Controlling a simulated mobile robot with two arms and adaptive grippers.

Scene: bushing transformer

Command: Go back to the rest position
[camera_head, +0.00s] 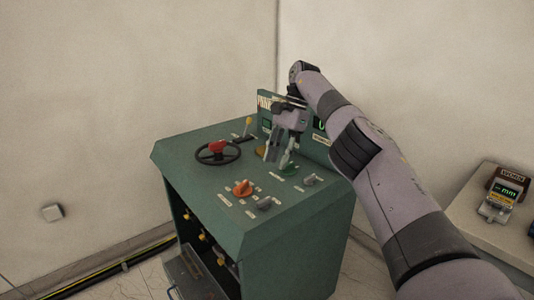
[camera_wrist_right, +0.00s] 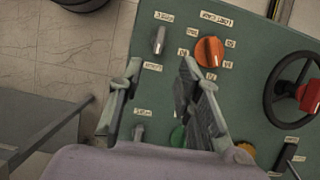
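My right gripper (camera_head: 279,160) hangs above the back right part of the green control cabinet (camera_head: 270,235). Its two fingers are apart and nothing is between them. In the right wrist view my right gripper (camera_wrist_right: 163,85) shows its fingers spread over the panel, with a grey knob and an orange knob (camera_wrist_right: 209,51) beyond them. A green knob (camera_wrist_right: 178,136) is partly hidden by the fingers. My left gripper is in neither view.
The cabinet top carries a black handwheel with a red hub (camera_head: 217,150), an orange knob (camera_head: 242,188) and grey knobs. An open drawer (camera_head: 190,275) is at its lower front. A side table (camera_head: 480,225) with a meter (camera_head: 499,200) stands right. Walls are behind.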

